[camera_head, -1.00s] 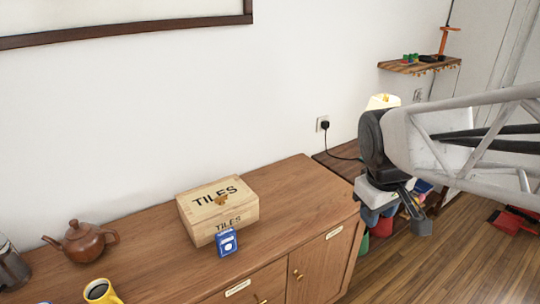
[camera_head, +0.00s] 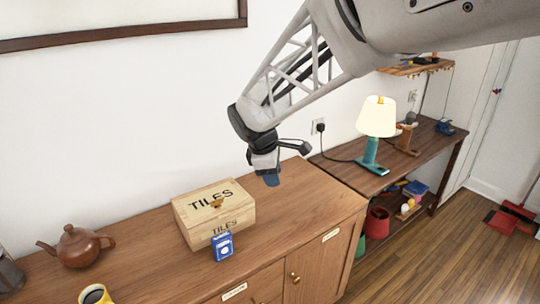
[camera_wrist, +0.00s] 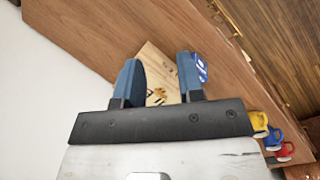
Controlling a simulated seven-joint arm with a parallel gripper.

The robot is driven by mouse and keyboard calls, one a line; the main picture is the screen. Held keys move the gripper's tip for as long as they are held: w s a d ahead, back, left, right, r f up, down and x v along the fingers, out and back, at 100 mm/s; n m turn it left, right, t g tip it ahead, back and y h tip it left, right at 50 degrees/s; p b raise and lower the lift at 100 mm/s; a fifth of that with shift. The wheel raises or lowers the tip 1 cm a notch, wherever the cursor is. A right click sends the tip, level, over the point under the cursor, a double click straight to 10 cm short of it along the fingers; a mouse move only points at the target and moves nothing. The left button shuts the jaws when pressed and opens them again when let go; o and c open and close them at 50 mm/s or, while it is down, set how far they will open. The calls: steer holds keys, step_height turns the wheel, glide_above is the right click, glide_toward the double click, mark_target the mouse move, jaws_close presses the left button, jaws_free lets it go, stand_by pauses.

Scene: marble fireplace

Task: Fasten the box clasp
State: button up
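A pale wooden box (camera_head: 190,223) marked TILES stands on the wooden cabinet with its lid looking shut. A small brass clasp (camera_head: 216,204) sits at the front edge of the lid; I cannot tell how its parts lie. My gripper (camera_head: 270,179) is above the cabinet, to the right of the box and higher than its lid, apart from it. In the wrist view my gripper (camera_wrist: 160,75) is open, with two blue fingers spread and nothing between them. The clasp (camera_wrist: 158,96) and part of the box (camera_wrist: 152,57) show beyond the fingers; the left finger and palm hide some.
A blue card pack (camera_head: 223,246) stands at the box's front. A brown teapot (camera_head: 76,247) and a yellow mug (camera_head: 95,294) are at left. A lamp (camera_head: 374,125) stands on the right-hand bench. The cabinet top (camera_head: 300,194) right of the box is clear.

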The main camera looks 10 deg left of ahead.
steer(key=w+a+f+n, duration=0.1)
steer(key=a+f+n, duration=0.1)
steer(key=a, duration=0.3)
steer(key=w+a+f+n, duration=0.2)
steer(key=a, duration=0.4)
steer(key=n+t, duration=0.1)
steer(key=n, duration=0.3)
glide_toward(216, 200)
steer(key=f, duration=0.1)
steer(key=shift+w+a+f+h, duration=0.1)
steer(key=shift+w+f+h, duration=0.15)
steer(key=shift+w+h, duration=0.15)
steer(key=shift+f, duration=0.1)
steer(key=shift+x, duration=3.8)
jaws_close()
